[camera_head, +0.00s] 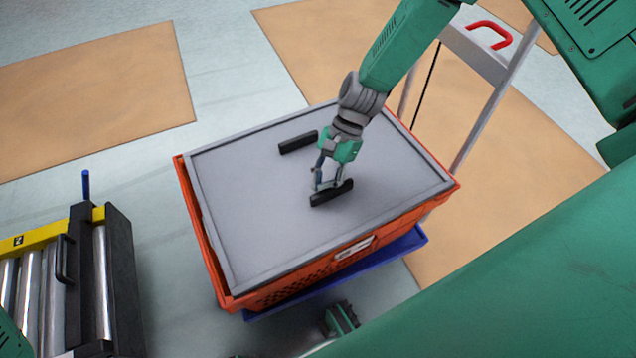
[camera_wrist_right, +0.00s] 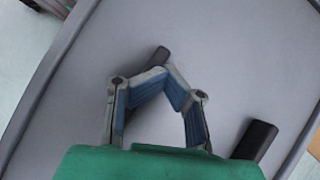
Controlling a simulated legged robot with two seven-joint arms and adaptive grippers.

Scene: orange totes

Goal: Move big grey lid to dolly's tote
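The big grey lid (camera_head: 240,215) lies over the top of an orange tote (camera_head: 215,270), slightly askew, with the orange rim showing along its left side. I cannot tell if it is fully seated. The tote stands on a blue dolly (camera_head: 405,246). The lid has two black handles; the far one (camera_head: 298,142) is free. My right gripper (camera_head: 328,188) is down at the near handle (camera_head: 345,190). In the right wrist view my right gripper (camera_wrist_right: 167,72) has its fingertips drawn together at a handle (camera_wrist_right: 160,56), partly hidden by a finger.
A roller conveyor (camera_head: 75,275) with a yellow rail and black end is at the lower left. A metal frame with a red handle (camera_head: 489,35) stands at the back right. Clear floor lies between conveyor and tote. Brown floor panels (camera_head: 95,95) are flat.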

